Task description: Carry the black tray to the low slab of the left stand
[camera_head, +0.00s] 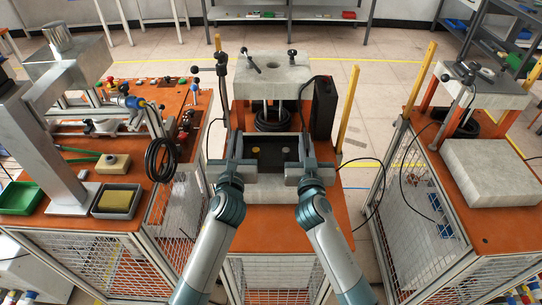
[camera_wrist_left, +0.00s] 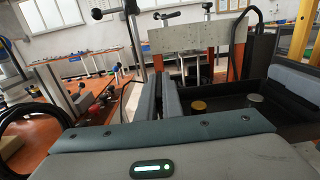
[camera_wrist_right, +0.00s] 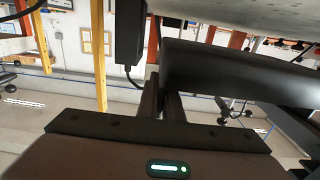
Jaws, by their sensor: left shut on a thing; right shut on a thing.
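The black tray (camera_head: 272,158) is between my two grippers in the head view, over the low slab (camera_head: 272,190) of the stand in the middle of the picture. I cannot tell whether it touches the slab. A gold disc (camera_head: 256,149) and a grey disc (camera_head: 286,150) lie in it; the tray also shows in the left wrist view (camera_wrist_left: 234,129). My left gripper (camera_head: 237,150) is shut on the tray's left side. My right gripper (camera_head: 303,150) is shut on its right side.
An upper slab (camera_head: 272,76) stands above and behind the tray, with a black box (camera_head: 324,107) to its right. Yellow posts (camera_head: 348,108) flank the stand. Another stand at right has a bare low slab (camera_head: 490,171). A cluttered orange bench (camera_head: 125,164) is at left.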

